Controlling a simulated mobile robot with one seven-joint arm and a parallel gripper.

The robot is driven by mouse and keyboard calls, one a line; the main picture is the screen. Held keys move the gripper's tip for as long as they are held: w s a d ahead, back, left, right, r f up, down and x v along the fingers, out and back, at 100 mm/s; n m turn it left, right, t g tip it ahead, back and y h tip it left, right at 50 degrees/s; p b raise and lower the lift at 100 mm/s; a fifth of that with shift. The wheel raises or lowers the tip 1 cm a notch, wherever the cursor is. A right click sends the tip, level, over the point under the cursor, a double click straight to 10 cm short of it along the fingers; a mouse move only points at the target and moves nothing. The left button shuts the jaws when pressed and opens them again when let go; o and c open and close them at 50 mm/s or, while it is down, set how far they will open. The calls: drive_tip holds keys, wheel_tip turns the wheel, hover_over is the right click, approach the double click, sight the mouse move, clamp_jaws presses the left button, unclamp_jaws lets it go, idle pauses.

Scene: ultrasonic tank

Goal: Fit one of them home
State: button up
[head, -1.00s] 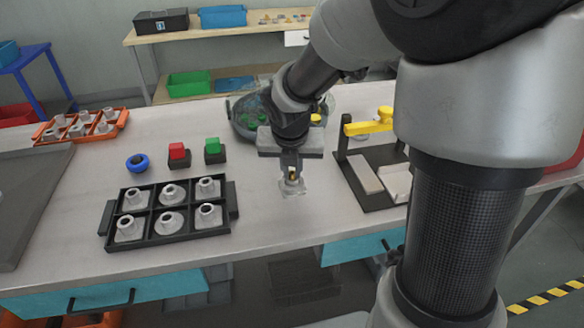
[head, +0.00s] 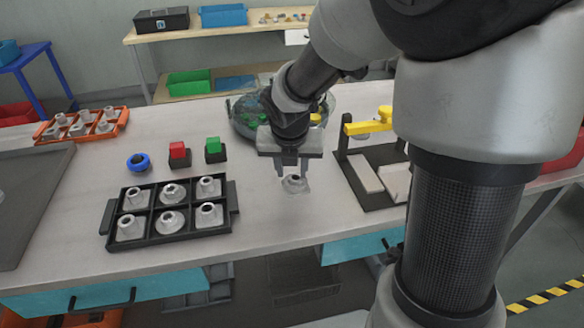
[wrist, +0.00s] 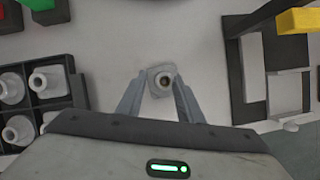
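A grey part (head: 295,185) with a square base and a round hollow neck stands alone on the bench. My gripper (head: 293,171) is directly above it, fingers spread. In the wrist view my gripper (wrist: 157,85) has one finger on each side of the part (wrist: 160,80), with a gap visible around the neck. The black tray (head: 180,239) to the left has six compartments, each holding a similar grey part, some with square bases and some round. An orange tray (head: 50,138) at the far left also holds several grey parts.
A black fixture with a yellow arm (head: 366,126) and pale blocks stands close on the right. A clear basin (head: 243,122) is behind my gripper. The bench front is clear.

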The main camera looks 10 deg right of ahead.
drive_tip(key=shift+s+d+f, duration=0.1)
drive_tip(key=shift+s, duration=0.1)
drive_tip(key=p+v, duration=0.5)
drive_tip(key=v, duration=1.2)
drive_tip(key=shift+r, duration=0.3)
drive_tip(key=shift+w, duration=0.15)
